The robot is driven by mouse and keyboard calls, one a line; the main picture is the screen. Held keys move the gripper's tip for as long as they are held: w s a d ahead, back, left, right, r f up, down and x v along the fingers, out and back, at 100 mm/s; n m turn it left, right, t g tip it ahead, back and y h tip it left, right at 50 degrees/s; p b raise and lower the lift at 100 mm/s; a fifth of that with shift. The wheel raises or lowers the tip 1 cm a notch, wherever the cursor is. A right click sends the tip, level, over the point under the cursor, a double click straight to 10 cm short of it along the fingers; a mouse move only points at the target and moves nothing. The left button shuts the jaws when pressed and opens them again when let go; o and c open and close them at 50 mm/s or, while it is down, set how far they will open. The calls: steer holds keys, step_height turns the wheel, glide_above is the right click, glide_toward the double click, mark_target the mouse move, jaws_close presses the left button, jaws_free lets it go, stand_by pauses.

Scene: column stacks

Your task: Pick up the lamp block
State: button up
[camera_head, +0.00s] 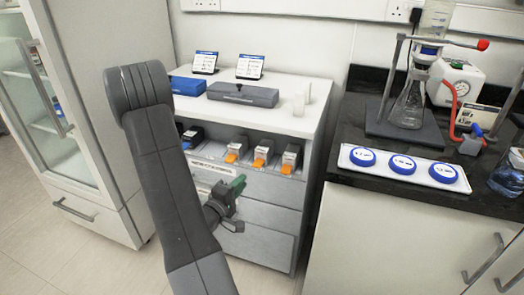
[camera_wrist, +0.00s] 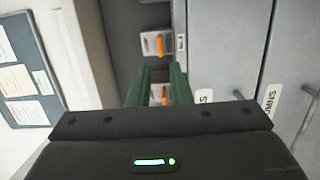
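Several small blocks stand in a row in the open shelf of the white cabinet. Three with orange fronts show in the head view: a left one (camera_head: 237,148), a middle one (camera_head: 262,154) and a right one (camera_head: 290,159). I cannot tell which is the lamp block. My gripper (camera_head: 236,186) is in front of the drawers, below the row. In the wrist view its green fingers (camera_wrist: 160,88) are apart with nothing held. One orange-fronted block (camera_wrist: 158,95) shows between them, partly hidden, and another (camera_wrist: 156,44) lies beyond.
The white cabinet (camera_head: 318,108) carries a grey case (camera_head: 243,95), a blue case (camera_head: 187,86) and two display cards. A dark bench at right holds a white tray (camera_head: 349,165) of blue round pieces and glassware. A glass-fronted cabinet (camera_head: 55,105) stands at left.

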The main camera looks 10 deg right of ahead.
mark_target(256, 164)
steer(key=b+x, duration=0.1)
steer(key=x, duration=0.9)
steer(key=shift+w, duration=0.4)
jaws_close()
